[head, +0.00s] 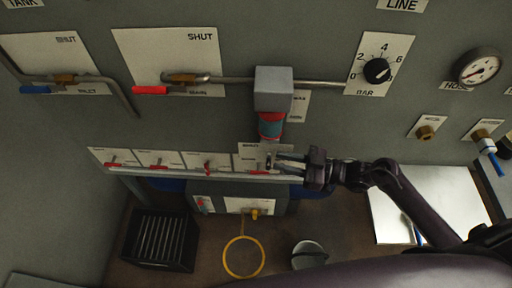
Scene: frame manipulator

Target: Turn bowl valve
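A grey block (273,90) on the wall panel carries a red and teal bowl (271,125) hanging below it. A white plate (250,149) is under the bowl, at the right end of a row of small valves. Some red shows under my gripper there, but the valve's handle is largely hidden. My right gripper (277,161) reaches in from the right, with its fingertips over this plate just below the bowl. The fingers are too small and overlapped to tell whether they are open, or whether they touch the handle. My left gripper is not in view.
Several red-handled valves (160,164) sit along the ledge to the left. A blue lever (35,90) and a red lever (150,90) are higher up. A black dial (377,71) and a gauge (478,67) are at right. A crate (160,240) and bucket (309,255) stand below.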

